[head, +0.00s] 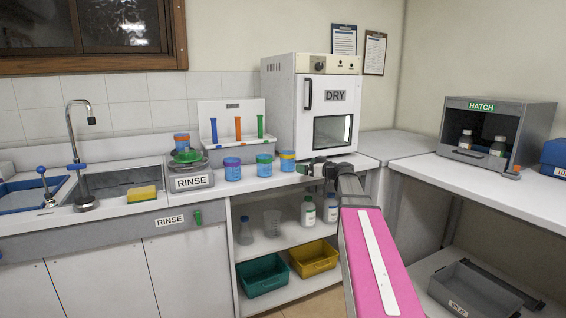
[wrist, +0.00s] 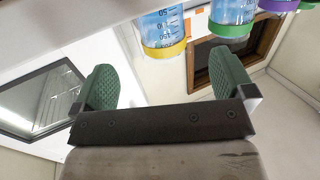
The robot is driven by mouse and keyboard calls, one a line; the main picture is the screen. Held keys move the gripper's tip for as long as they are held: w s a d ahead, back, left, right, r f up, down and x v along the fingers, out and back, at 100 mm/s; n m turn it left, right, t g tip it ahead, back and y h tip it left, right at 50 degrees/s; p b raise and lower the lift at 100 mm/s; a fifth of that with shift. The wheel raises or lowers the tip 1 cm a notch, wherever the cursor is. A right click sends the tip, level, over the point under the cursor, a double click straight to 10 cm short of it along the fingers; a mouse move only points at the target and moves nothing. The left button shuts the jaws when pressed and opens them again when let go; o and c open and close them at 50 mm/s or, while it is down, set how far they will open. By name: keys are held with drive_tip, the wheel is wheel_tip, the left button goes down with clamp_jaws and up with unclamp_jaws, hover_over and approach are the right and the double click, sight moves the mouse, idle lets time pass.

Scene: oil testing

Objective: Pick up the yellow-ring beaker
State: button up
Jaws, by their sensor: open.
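The yellow-ring beaker (head: 287,162) stands upright near the front edge of the counter, at the right end of a row of beakers. In the wrist view, which looks upside down, the yellow-ring beaker (wrist: 163,28) shows at the top, beyond the fingertips and between them sideways. My gripper (head: 312,168) is just right of the beaker in the head view, apart from it as far as I can see. In the wrist view my gripper (wrist: 165,82) is open, its two green pads wide apart with nothing between them.
A green-ring beaker (head: 264,167) and a purple-ring beaker (head: 232,170) stand to the left. Another beaker sits by the rinse unit (head: 191,181). A rack (head: 215,116) and the DRY oven (head: 315,103) stand behind. The counter at right is largely clear before the hatch (head: 498,125).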

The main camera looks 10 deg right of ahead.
sight(294, 163)
drive_tip(key=x, duration=0.6)
drive_tip(key=shift+w+a, duration=0.1)
drive_tip(key=shift+a, duration=0.1)
drive_tip(key=x, duration=0.5)
drive_tip(key=shift+f, duration=0.2)
drive_tip(key=c, duration=1.1)
